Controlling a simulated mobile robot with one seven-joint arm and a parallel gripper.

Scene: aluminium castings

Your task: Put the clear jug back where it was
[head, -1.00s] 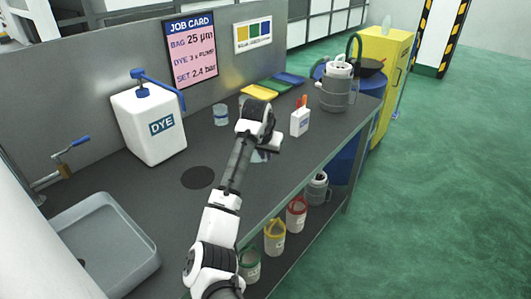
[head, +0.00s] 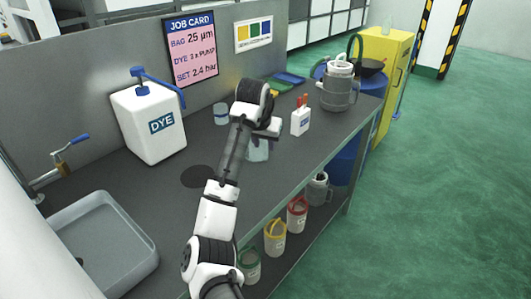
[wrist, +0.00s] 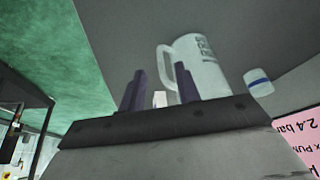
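The clear jug (head: 258,150) stands on the grey bench, partly hidden beneath my gripper (head: 265,131) in the head view. In the wrist view the jug (wrist: 203,68) is pale and see-through, with dark markings and a handle on its left side. My gripper (wrist: 160,92) shows there as two dark purple fingers set well apart. The right finger overlaps the jug's lower part, and the handle shows in the gap between the fingers. I cannot tell whether a finger touches it. A dark round mat (head: 193,178) lies on the bench, partly covered by my arm.
A white DYE container (head: 147,130) stands at the left, behind a grey sink tray (head: 140,255). A small blue-banded cup (head: 221,114) is behind the jug. A white box with orange sticks (head: 300,122) and a grey lidded vessel (head: 340,92) stand to the right.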

